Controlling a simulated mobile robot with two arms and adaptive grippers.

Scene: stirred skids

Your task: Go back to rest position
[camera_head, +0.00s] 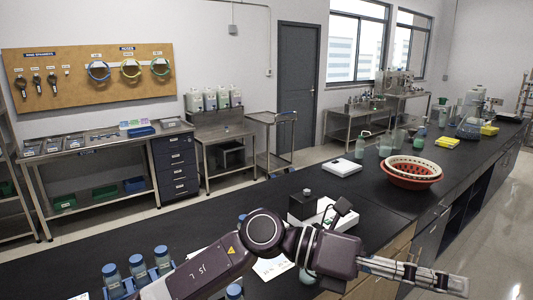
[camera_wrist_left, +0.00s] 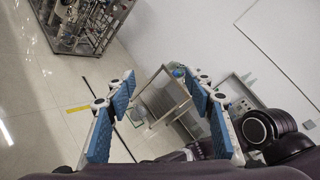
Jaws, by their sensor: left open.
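My left gripper (camera_head: 448,281) shows at the lower right of the head view, at the end of the dark purple arm that reaches across the bench. It points right, past the bench's front edge, over the cabinet side and floor. In the left wrist view the blue-padded fingers (camera_wrist_left: 162,88) stand wide apart with nothing between them. Beyond them are pale floor, a white wall and a metal stand (camera_wrist_left: 165,95). My right gripper is in neither view.
The black bench (camera_head: 365,205) runs under my left arm. Blue-capped bottles (camera_head: 137,270) stand at its near left. A black-and-white instrument (camera_head: 325,212) stands just behind the arm. A red basket (camera_head: 410,182) and a white balance (camera_head: 342,167) sit further back. Floor right of the bench is clear.

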